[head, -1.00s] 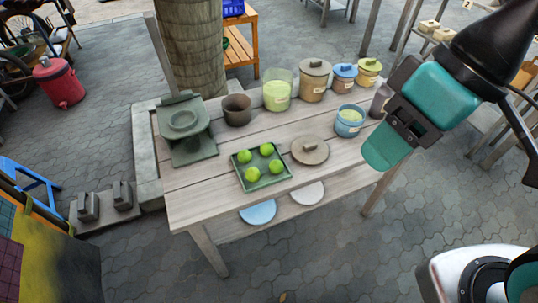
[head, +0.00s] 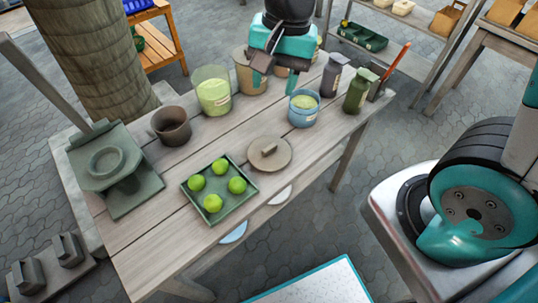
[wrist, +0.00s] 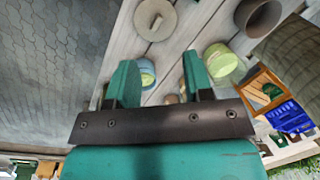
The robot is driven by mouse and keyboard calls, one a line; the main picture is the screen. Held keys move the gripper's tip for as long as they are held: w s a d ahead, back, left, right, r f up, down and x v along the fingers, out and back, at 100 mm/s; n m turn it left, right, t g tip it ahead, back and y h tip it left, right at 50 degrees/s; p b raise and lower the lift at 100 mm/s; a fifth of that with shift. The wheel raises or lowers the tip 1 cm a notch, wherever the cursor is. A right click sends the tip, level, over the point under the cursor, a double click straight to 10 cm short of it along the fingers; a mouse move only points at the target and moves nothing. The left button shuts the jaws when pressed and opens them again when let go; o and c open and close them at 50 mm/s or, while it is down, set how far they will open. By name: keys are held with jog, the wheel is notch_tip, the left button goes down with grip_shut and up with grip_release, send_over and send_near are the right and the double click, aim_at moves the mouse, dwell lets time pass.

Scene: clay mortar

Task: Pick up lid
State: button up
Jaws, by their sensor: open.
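A round brown-grey lid (head: 268,155) with a small bar handle lies flat on the wooden table, right of the green tray. It also shows near the top of the wrist view (wrist: 154,22). My gripper (head: 275,82) is above the back of the table, over the lidded jars and away from the loose lid. Its two teal fingers are apart and empty in the wrist view (wrist: 157,80). An open blue pot (head: 303,113) with green contents stands behind and right of the lid; between the fingers it shows in the wrist view. My gripper hides much of the back jars.
The tray (head: 222,214) holds several green fruits left of the lid. A brown bowl (head: 171,128), a glass of green stuff (head: 212,96) and a tan jar (head: 247,80) stand behind. Dark bottles (head: 356,92) stand at right. The table (head: 140,240) is bare at front left.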

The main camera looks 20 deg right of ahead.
jog(key=w+d+f+m+h+b, duration=0.2)
jog(key=w+f+m, duration=0.4)
jog(key=f+m, duration=0.3)
jog(key=p, duration=0.1)
send_over(268, 148)
jog(key=shift+n, duration=0.3)
jog(key=f, duration=1.2)
jog(key=shift+w+d+f, duration=0.15)
jog(key=shift+w+d, duration=0.05)
jog(key=shift+s+a+f+p, duration=0.1)
jog(key=shift+f+p, duration=0.25)
jog(key=shift+f, duration=1.25)
jog(key=shift+s+a+f+p, duration=0.1)
jog(key=shift+f+p, duration=0.2)
jog(key=shift+f, duration=1.25)
grip_shut()
